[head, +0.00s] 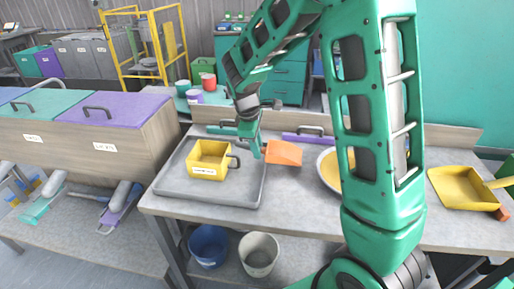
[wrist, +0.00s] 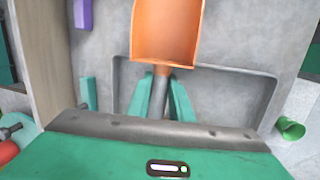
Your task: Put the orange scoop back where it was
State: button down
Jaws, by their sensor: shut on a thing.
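The orange scoop (head: 284,152) is held in the air above the table, just right of the grey tray, in the head view. In the wrist view the scoop (wrist: 167,30) points away from me, and its dark handle sits between my green fingers. My gripper (head: 258,146) is shut on that handle; it also shows in the wrist view (wrist: 163,98). The scoop's bowl looks empty in the wrist view. I cannot tell which spot on the table the scoop came from.
A grey tray (head: 166,184) holds a yellow box (head: 209,160) with a handle. A pan of yellow powder (head: 328,170) stands to the right, partly behind my arm. A yellow dustpan (head: 460,187) lies at the far right. A purple-handled tool (head: 305,138) lies at the back.

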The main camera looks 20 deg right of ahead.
jog(key=shift+f, duration=0.25)
jog(key=c, duration=1.6)
grip_release()
jog(key=shift+r, duration=0.4)
jog(key=v, duration=1.2)
